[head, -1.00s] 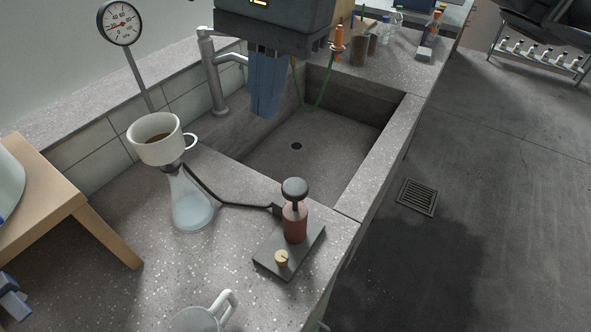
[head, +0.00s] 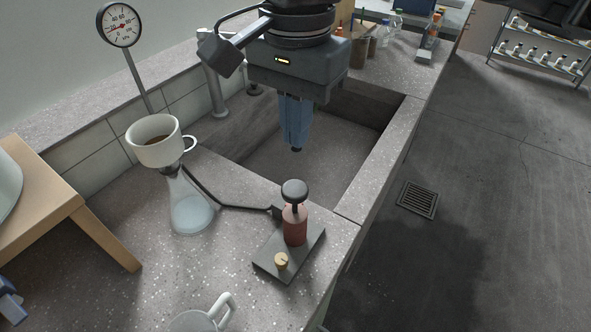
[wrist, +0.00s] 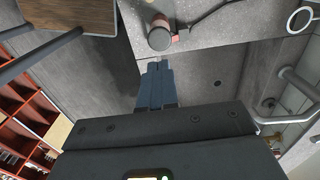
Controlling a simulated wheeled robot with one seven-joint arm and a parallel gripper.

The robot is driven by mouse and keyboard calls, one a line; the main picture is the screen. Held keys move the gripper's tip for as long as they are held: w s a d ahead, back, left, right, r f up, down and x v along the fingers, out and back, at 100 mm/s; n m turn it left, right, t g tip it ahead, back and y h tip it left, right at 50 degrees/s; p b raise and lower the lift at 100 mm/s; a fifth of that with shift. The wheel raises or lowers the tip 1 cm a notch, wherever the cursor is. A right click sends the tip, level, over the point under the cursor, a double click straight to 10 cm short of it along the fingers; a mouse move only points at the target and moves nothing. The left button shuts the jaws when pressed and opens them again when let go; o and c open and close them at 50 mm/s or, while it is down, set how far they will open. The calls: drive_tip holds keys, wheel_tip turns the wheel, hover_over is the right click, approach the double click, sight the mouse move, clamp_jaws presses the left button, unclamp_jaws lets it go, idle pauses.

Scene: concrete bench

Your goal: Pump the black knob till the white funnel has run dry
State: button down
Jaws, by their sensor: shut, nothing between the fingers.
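The black knob (head: 294,190) tops a reddish pump cylinder (head: 295,225) on a dark base plate (head: 272,258) at the bench's front edge. The white funnel (head: 154,152) sits on a clear flask (head: 189,207) and holds brown liquid. A black hose (head: 230,205) joins flask and pump. My gripper (head: 296,150) is shut and empty, pointing down over the sink, behind and above the knob and apart from it. In the wrist view the gripper (wrist: 157,62) shows below the knob (wrist: 159,38). The flask's far side is hidden.
A pressure gauge (head: 120,24) stands at the back left, its needle at the low end. The sink (head: 345,155) lies behind the pump. Bottles (head: 432,30) stand at the far end.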

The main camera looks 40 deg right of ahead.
sight(296, 187)
wheel_tip(296, 187, down, 9)
drive_tip(key=shift+a+r, duration=0.1)
drive_tip(key=shift+r, duration=0.05)
idle(0.4)
drive_tip(key=shift+s+f+b, duration=0.1)
drive_tip(key=shift+f+b, duration=0.75)
drive_tip(key=shift+f, duration=1.25)
